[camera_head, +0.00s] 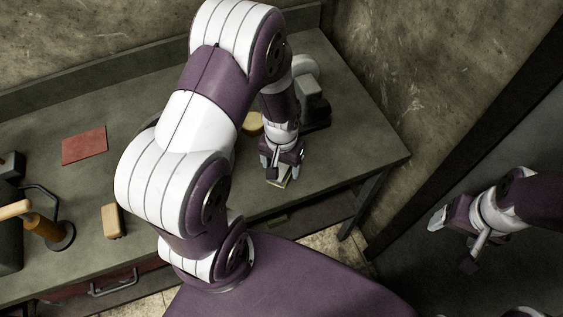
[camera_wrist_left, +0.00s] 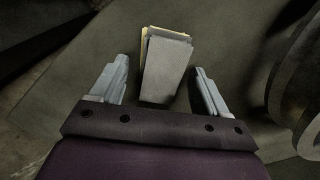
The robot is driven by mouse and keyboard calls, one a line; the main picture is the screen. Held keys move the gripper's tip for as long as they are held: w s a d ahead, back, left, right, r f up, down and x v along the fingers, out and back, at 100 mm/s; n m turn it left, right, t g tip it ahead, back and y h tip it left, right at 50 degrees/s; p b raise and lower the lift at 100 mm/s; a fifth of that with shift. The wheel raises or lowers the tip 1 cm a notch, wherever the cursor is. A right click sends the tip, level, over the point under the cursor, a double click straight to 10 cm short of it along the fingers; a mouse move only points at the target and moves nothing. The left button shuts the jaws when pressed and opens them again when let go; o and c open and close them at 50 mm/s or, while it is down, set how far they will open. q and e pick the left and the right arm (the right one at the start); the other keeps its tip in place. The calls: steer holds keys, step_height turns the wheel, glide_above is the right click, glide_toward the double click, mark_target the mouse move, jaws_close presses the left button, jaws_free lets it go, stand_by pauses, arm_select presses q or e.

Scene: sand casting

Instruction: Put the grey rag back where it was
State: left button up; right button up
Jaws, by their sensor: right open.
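A small folded grey piece, apparently the grey rag (camera_wrist_left: 166,68), lies between the fingers of my left gripper (camera_wrist_left: 160,72) in the left wrist view. A pale yellow layer (camera_wrist_left: 147,45) shows along its far and left edges. Clear gaps show between the grey piece and both fingers, so the gripper is open. In the head view my left gripper (camera_head: 282,168) is low over the workbench near its front edge, with a small pale piece (camera_head: 283,183) just below it. My right gripper (camera_head: 451,243) is open and empty, off the bench at the right.
The workbench (camera_head: 345,140) has free room right of my left gripper. A red sheet (camera_head: 84,146), a tan block (camera_head: 112,221) and an orange-handled tool (camera_head: 46,229) lie on the left. A yellow round thing (camera_head: 252,124) and a dark-and-white device (camera_head: 313,104) stand behind the gripper.

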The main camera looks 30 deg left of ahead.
mark_target(282, 167)
arm_select(q)
steer(key=s+d+r, duration=0.1)
steer(key=s+r, duration=0.1)
steer(key=r, duration=0.4)
steer(key=s+d+r+m+t, duration=0.1)
steer(key=s+r, duration=0.1)
steer(key=r, duration=0.5)
steer(key=shift+d+r, duration=0.25)
steer(key=shift+r, duration=0.05)
